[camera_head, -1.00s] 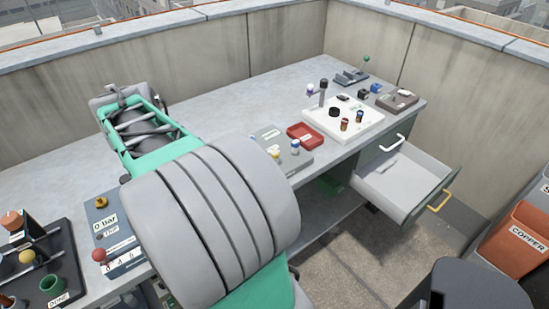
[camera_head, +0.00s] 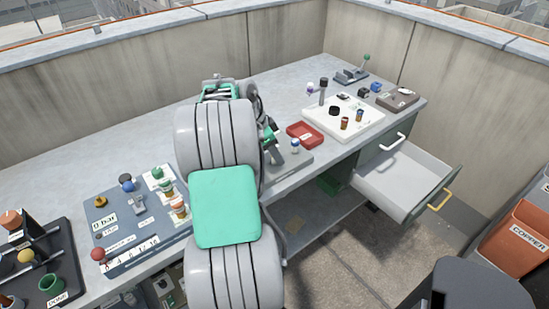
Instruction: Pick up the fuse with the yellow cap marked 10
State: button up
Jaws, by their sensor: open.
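A small pale fuse with a blue cap (camera_head: 295,146) stands on a grey plate (camera_head: 298,164) near the bench's front edge. I see no yellow-capped fuse marked 10 clearly now; the part of the plate left of the blue-capped fuse is hidden by my arm and gripper. My gripper (camera_head: 273,153) is open, low over the left part of that plate, just left of the blue-capped fuse. Its fingertips are partly covered by my arm, and I cannot tell whether anything is between them.
A red tray (camera_head: 305,128) and a white tray (camera_head: 318,128) with small brown and dark parts stand to the right. A grey panel (camera_head: 117,232) with knobs and colored pieces is at left. An open drawer (camera_head: 415,170) juts out at right. The bench's back middle is clear.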

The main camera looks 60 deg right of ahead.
grip_shut()
dwell(0.4)
